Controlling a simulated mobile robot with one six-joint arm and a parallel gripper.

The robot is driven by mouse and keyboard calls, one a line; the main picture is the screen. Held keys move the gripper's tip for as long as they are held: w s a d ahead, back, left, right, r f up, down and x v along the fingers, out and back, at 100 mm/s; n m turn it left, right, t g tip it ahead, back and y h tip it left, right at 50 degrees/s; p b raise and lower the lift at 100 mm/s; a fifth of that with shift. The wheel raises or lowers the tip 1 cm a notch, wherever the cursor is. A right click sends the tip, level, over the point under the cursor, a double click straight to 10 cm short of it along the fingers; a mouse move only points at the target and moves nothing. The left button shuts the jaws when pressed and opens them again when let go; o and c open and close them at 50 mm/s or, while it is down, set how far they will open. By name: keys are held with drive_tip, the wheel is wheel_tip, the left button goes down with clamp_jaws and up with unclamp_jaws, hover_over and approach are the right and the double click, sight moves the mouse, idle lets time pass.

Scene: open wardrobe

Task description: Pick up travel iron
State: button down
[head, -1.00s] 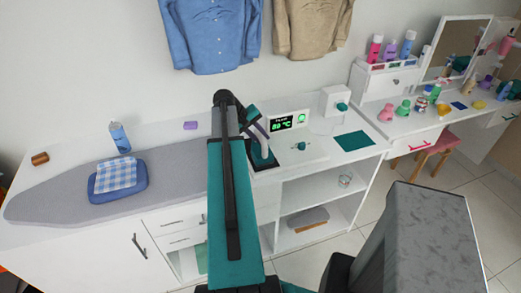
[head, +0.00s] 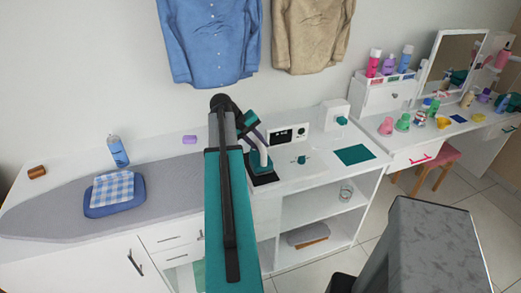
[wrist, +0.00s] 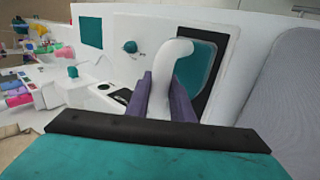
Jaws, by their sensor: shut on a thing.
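The travel iron (head: 262,163) has a teal body and a white curved handle. It is at the black pad (head: 264,181) beside the control panel in the head view. In the wrist view the iron's white handle (wrist: 174,60) stands between the purple fingers of my gripper (wrist: 162,98), with its teal body behind. My gripper (head: 256,143) is shut on the handle. My arm hides part of the iron in the head view, and I cannot tell whether its base touches the pad or is slightly above it.
The ironing board (head: 175,202) with a blue basket (head: 101,211) lies left. The control panel (head: 290,134) and white dispenser (head: 334,113) stand to the right of the iron. A teal mat (head: 354,154) lies on the counter. Open shelves (head: 315,221) are below.

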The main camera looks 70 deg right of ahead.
drive_tip(key=w+a+r+b, duration=0.1)
drive_tip(key=a+b, duration=0.3)
drive_tip(key=a, duration=1.1)
drive_tip(key=shift+a+r, duration=0.15)
drive_tip(key=shift+r, duration=0.05)
drive_tip(key=shift+w, duration=0.1)
idle(0.9)
drive_tip(key=w+a+r+n+t+h, duration=0.1)
drive_tip(key=w+a+r+n, duration=0.1)
drive_tip(key=w+a, duration=0.5)
drive_tip(key=w+a+r+n+t+h, duration=0.1)
drive_tip(key=w+a+n, duration=0.25)
drive_tip(key=w, duration=0.85)
drive_tip(key=w+a+r+n+t, duration=0.1)
drive_tip(key=w+a+r+n, duration=0.1)
drive_tip(key=w+a, duration=0.55)
drive_tip(key=w+a+r+n+t, duration=0.2)
drive_tip(key=w+a, duration=0.6)
drive_tip(key=a, duration=0.5)
drive_tip(key=w+a+r+n+t, duration=0.2)
drive_tip(key=w+a, duration=0.6)
drive_tip(key=a, duration=0.5)
drive_tip(key=shift+w+a+r+n, duration=0.25)
drive_tip(key=shift+w+r+n, duration=0.25)
drive_tip(key=shift+n, duration=0.55)
drive_tip(key=shift+s+a, duration=0.1)
